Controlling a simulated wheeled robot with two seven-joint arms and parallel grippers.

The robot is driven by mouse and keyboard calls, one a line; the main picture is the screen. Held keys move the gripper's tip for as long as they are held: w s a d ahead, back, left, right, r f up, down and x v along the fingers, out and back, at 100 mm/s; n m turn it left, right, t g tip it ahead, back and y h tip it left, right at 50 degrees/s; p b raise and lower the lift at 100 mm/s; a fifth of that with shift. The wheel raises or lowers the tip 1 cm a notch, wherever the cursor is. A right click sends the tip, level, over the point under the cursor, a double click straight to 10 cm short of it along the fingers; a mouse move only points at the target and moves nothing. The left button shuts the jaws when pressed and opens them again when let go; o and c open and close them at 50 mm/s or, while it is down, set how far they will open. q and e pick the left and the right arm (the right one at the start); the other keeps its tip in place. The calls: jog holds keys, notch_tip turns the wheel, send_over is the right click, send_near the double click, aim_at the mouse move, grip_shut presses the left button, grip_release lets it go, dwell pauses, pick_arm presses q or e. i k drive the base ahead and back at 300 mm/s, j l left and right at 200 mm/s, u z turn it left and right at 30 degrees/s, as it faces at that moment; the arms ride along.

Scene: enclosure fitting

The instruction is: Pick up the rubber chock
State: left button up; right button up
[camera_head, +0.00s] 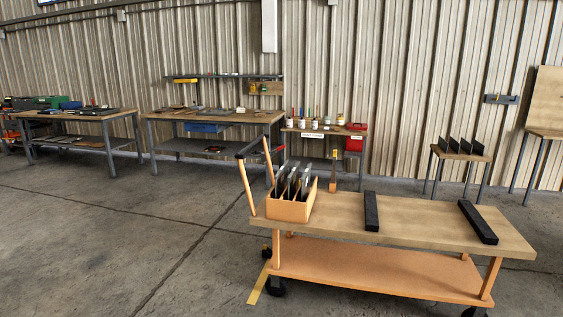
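I cannot make out a thing that is surely the rubber chock. Two long black bars lie crosswise on the wooden top of the cart (420,222): a middle bar (371,211) and a right bar (477,222). Whether they are rubber cannot be told. Several upright black pieces (456,145) stand on a small table at the right, too small to identify. Neither of my grippers is in view.
An orange bin (287,209) with several upright plates stands at the cart's left end, near its push handle (243,180). Workbenches (215,117) (85,116) line the corrugated wall. The concrete floor at left (110,225) is clear. A yellow floor strip (258,284) lies beside the cart.

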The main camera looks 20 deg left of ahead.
aim_at(266, 252)
jog(key=i+j+u, duration=0.2)
jog(key=i, duration=0.75)
jog(key=i+u, duration=0.2)
jog(key=i, duration=0.8)
jog(key=i+l+u, duration=0.2)
jog(key=i, duration=0.75)
jog(key=k+j, duration=0.7)
jog(key=j, duration=0.25)
jog(key=i+j+z, duration=0.25)
jog(key=i+j, duration=0.25)
jog(key=j, duration=0.2)
jog(key=i+j+z, duration=0.15)
jog(key=j, duration=0.25)
jog(key=i+j+z, duration=0.1)
jog(key=i+j, duration=0.2)
jog(key=j, duration=0.15)
jog(key=z, duration=0.4)
jog(key=i+j, duration=0.05)
